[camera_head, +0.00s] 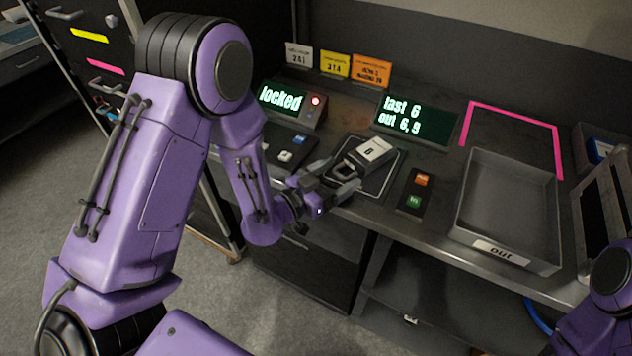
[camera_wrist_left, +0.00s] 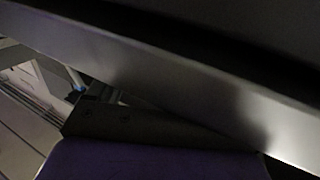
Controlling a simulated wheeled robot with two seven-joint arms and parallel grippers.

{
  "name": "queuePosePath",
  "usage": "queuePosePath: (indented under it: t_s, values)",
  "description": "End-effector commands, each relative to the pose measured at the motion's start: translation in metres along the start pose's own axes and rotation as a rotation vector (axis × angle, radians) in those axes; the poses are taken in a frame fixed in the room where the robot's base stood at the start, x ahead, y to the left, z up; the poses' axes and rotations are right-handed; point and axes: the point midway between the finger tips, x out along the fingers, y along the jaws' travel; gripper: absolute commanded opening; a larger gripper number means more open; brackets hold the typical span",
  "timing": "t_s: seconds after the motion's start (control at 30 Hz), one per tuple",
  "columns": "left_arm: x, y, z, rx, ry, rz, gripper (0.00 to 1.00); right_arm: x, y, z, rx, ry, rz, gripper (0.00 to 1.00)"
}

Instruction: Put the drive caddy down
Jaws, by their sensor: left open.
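The drive caddy (camera_head: 362,158), a dark block with a light label marked 6, lies on a dark, light-edged pad (camera_head: 388,172) on the counter. My left gripper (camera_head: 338,177) is at the near-left end of the caddy, with its fingers apart, one on each side of the caddy's handle end. I cannot tell whether a finger touches it. In the left wrist view a grey surface fills much of the picture close up, and the caddy cannot be made out. My right arm shows only at the lower right edge; its gripper is not visible.
A grey tray labelled out (camera_head: 508,205) stands to the right, empty. A button box (camera_head: 414,192) with orange and green buttons lies between pad and tray. Behind are a locked display (camera_head: 282,99) and a last 6 display (camera_head: 415,120). A pink outline (camera_head: 515,112) marks the counter.

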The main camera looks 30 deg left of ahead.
Motion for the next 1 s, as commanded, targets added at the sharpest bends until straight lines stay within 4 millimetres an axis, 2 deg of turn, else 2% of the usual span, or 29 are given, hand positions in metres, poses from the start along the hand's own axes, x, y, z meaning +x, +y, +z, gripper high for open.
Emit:
queuePosePath:
  t_s: [0.2,0.3,0.33,0.4,0.5,0.7,1.0]
  values:
    - [-0.05,-0.001,0.002,0.002,0.006,-0.005,0.8,0.021,-0.002,0.009,0.0,0.0,0.0,0.43]
    - [-0.073,-0.002,-0.002,0.0,0.007,-0.007,0.8,0.021,-0.002,0.009,0.0,0.0,0.0,0.43]
    - [-0.078,-0.002,-0.011,-0.002,0.005,-0.005,0.8,0.006,-0.001,0.003,0.0,0.0,0.0,0.43]
    - [-0.09,-0.002,-0.013,-0.003,0.004,-0.006,0.8,-0.009,0.001,-0.004,0.0,0.0,0.0,0.43]
    - [-0.104,-0.002,-0.01,-0.001,0.006,-0.008,0.8,-0.018,0.001,-0.008,0.0,0.001,-0.001,0.43]
    - [-0.118,-0.002,-0.006,0.005,0.01,-0.005,0.8,-0.023,0.002,-0.01,0.0,0.0,0.0,0.43]
    - [-0.118,-0.002,-0.005,0.007,0.011,-0.004,0.8,-0.022,0.002,-0.009,0.0,0.0,0.0,0.43]
